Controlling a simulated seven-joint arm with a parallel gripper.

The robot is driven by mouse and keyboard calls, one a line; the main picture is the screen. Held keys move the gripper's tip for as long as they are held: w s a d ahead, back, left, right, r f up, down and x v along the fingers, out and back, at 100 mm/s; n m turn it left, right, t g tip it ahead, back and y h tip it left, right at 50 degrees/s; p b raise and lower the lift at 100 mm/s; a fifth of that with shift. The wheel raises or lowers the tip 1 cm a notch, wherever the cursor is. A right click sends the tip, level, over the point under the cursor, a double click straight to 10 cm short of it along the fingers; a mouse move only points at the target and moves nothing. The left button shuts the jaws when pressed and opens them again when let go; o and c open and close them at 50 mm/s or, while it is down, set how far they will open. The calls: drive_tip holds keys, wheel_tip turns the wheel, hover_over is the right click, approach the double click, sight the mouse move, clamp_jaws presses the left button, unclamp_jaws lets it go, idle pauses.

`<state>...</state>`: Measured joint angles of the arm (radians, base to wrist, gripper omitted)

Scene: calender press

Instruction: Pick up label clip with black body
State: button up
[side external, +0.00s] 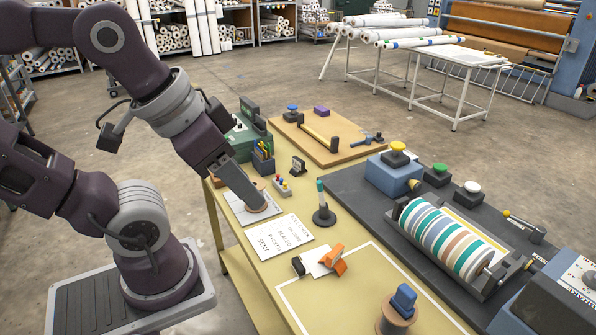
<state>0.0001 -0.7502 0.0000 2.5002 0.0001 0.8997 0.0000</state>
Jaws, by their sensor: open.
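My gripper (258,203) points down at the left side of the yellow table, over a white card and beside or over a round tan piece; the gap between its fingers is hard to see. A small black block-like piece (298,265) lies at the left end of a white card (317,262), well in front of my gripper; it may be the black-bodied label clip. Another small black upright piece (299,166) with a pale face stands farther back, and I cannot tell which is the clip. An orange clip-like piece (335,260) lies on the card's right side.
A blue piece (403,300) sits on a tan spool (396,319) at the front. A black stand with a green-topped pen (323,212), a lettered white sheet (281,243) and a pen cup (263,160) are near my gripper. The striped roller (455,240) stands right.

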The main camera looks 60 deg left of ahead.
idle(0.4)
drive_tip(key=o, duration=0.7)
drive_tip(key=shift+o, duration=0.2)
drive_tip(key=w+a+r+n, duration=0.1)
drive_tip(key=w+a+n, duration=0.3)
drive_tip(key=w+n, duration=0.5)
drive_tip(key=w+a+r+n, duration=0.1)
drive_tip(key=w+a+n, duration=0.45)
drive_tip(key=w, duration=0.55)
drive_tip(key=n+g, duration=0.1)
drive_tip(key=n, duration=2.2)
hover_over(298, 159)
drive_tip(key=s+d, duration=0.2)
wheel_tip(298, 159, down, 24)
drive_tip(key=shift+y, duration=0.3)
drive_tip(key=x, duration=0.2)
drive_tip(key=a+x, duration=0.1)
drive_tip(key=x, duration=0.4)
drive_tip(key=shift+s+a+f, duration=0.3)
drive_tip(key=shift+f, duration=0.1)
